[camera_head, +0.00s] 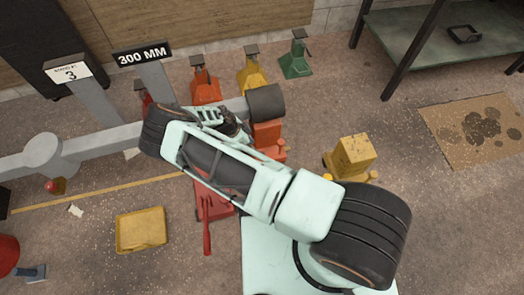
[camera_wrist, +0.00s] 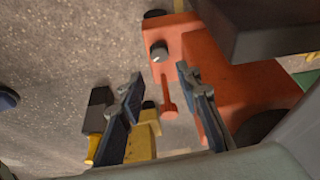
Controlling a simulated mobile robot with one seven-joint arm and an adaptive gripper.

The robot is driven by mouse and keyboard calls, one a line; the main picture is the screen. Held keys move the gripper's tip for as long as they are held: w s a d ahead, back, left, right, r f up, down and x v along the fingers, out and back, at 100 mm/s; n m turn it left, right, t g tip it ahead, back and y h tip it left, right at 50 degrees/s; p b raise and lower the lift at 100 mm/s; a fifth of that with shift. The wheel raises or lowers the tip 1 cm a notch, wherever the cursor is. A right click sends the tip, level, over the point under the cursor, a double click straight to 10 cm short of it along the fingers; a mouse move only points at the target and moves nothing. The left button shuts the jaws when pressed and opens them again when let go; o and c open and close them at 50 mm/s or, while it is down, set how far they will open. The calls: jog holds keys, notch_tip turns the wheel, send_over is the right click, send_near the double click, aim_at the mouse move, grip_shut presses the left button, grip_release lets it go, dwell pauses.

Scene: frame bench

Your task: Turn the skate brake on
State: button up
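An orange skate (camera_wrist: 250,75) fills the upper right of the wrist view. A small orange lever (camera_wrist: 167,95) with a rounded end hangs from it beside a grey knob (camera_wrist: 158,52); I take this to be the brake lever, but I cannot tell its setting. In the head view the orange skate (camera_head: 268,138) is partly hidden by my arm. My gripper (camera_wrist: 160,73) is open, with its two dark fingers on either side of the lever in the picture. No contact is visible. In the head view my gripper (camera_head: 230,122) is above and left of the skate.
A yellow block-like unit (camera_head: 350,155) stands to the right. Red, yellow and green stands (camera_head: 296,58) line the back. A grey beam (camera_head: 100,142) runs left. A red-handled item (camera_head: 206,225) and a yellow tray (camera_head: 141,230) lie in front.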

jog(key=b+x, duration=0.3)
jog(key=x, duration=0.7)
jog(key=shift+d, duration=0.15)
jog(key=shift+c, duration=0.6)
grip_shut()
